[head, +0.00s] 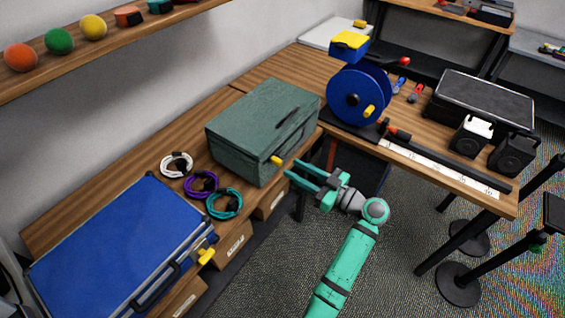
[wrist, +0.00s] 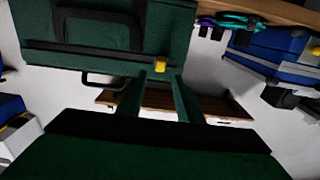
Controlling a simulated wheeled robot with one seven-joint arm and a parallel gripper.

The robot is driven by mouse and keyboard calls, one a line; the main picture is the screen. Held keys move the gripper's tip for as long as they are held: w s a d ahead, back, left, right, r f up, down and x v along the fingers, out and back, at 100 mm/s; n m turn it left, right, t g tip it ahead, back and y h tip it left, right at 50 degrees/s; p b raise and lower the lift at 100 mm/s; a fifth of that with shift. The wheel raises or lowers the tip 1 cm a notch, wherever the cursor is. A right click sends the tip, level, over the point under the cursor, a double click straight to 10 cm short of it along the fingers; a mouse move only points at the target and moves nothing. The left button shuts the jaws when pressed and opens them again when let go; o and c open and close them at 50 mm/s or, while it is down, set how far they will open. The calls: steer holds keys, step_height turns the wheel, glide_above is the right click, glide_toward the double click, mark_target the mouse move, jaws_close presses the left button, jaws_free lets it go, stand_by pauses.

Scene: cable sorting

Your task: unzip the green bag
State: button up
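The green bag (head: 255,125) stands closed on the wooden bench, with a dark handle on its top. A yellow zipper pull (head: 277,160) sits at the bag's near right corner. My gripper (head: 292,168) is just in front of that corner with its fingers pointing at the pull. In the wrist view my gripper (wrist: 160,77) is open, its two fingers apart. The yellow pull (wrist: 160,67) shows between the fingertips, at the end of a dark zipper line across the green bag (wrist: 195,45). I cannot tell whether either finger touches it.
A blue case (head: 115,245) and white, purple and teal cable coils (head: 202,184) lie left of the bag. A blue reel (head: 357,95) stands behind right, with a black case (head: 483,102) and speakers beyond. A shelf (head: 120,40) with balls hangs at upper left.

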mark_target(282, 162)
steer(key=x, duration=0.5)
steer(key=shift+w+a, duration=0.25)
steer(key=shift+a, duration=0.1)
jaws_close()
